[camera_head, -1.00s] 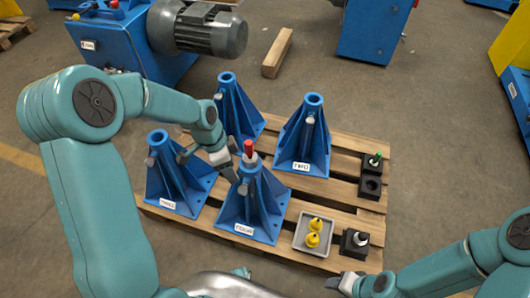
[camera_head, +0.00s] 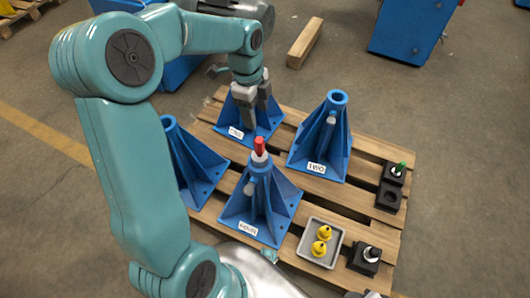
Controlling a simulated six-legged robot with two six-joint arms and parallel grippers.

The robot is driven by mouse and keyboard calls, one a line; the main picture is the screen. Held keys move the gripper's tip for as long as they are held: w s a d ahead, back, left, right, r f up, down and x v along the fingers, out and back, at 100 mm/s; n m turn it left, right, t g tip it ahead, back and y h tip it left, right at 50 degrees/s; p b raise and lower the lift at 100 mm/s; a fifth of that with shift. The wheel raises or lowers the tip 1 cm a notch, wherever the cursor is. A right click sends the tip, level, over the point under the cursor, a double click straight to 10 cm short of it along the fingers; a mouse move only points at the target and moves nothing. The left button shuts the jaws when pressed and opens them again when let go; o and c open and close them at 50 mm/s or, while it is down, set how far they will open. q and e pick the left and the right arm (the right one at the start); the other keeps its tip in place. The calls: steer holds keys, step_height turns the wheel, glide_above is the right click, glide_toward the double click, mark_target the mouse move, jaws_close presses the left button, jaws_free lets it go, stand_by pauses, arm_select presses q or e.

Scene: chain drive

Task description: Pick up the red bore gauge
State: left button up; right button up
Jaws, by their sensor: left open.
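The red bore gauge (camera_head: 259,147) stands upright in the top of the blue stand labelled FOUR (camera_head: 262,205), its red handle and a pale collar showing above the rim. My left gripper (camera_head: 256,112) points down in front of the blue stand labelled ONE (camera_head: 236,118), behind the red gauge in the picture. Its two grey fingers are apart with nothing between them, and it does not touch the gauge. Only a sliver of what looks like my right gripper (camera_head: 366,294) shows at the bottom edge.
The stand labelled TWO (camera_head: 318,140) is to the right; another blue stand (camera_head: 190,165) is partly behind my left arm. A grey tray (camera_head: 304,246) holds two yellow pieces (camera_head: 322,240). Black blocks (camera_head: 388,197) and (camera_head: 362,262) sit along the pallet's (camera_head: 345,200) right side.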

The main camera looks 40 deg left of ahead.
mark_target(260, 147)
arm_select(q)
steer(key=f, duration=0.3)
steer(key=f+b, duration=0.1)
steer(key=f, duration=0.2)
steer(key=d+f+b, duration=0.1)
steer(key=f, duration=0.2)
steer(key=shift+f, duration=0.4)
step_height(260, 147, down, 6)
steer(key=shift+w+r+b, duration=0.1)
steer(key=shift+r+b, duration=0.15)
steer(key=shift+b, duration=0.5)
steer(key=shift+r, duration=0.1)
jaws_close()
